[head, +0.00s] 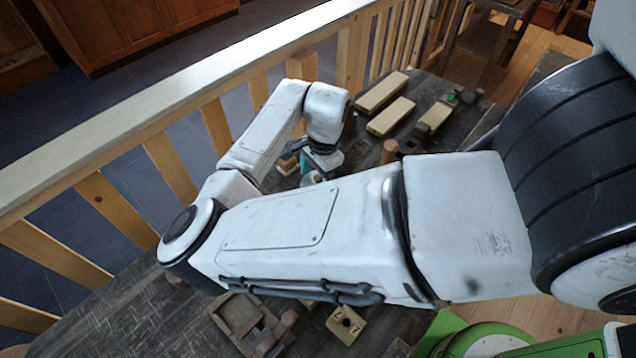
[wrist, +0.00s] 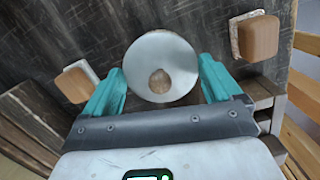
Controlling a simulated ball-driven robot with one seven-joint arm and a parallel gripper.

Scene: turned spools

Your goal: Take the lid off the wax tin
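The wax tin (wrist: 143,62) shows in the wrist view from above as a round, pale metal lid with a brown wooden knob (wrist: 160,82) on it. The tin's body is hidden under the lid. My gripper (wrist: 161,68) has its two teal fingers apart, one on each side of the lid. They lie close to its rim; I cannot tell whether they touch it. In the head view my gripper (head: 308,165) is low over the bench beyond my forearm, and the tin is small and partly hidden there.
Wooden blocks on pale bases stand left (wrist: 75,84) and right (wrist: 256,38) of the tin. In the head view, a wooden peg (head: 389,151) and pale long blocks (head: 391,116) lie farther back. A wooden railing (head: 215,75) runs along the bench's left side.

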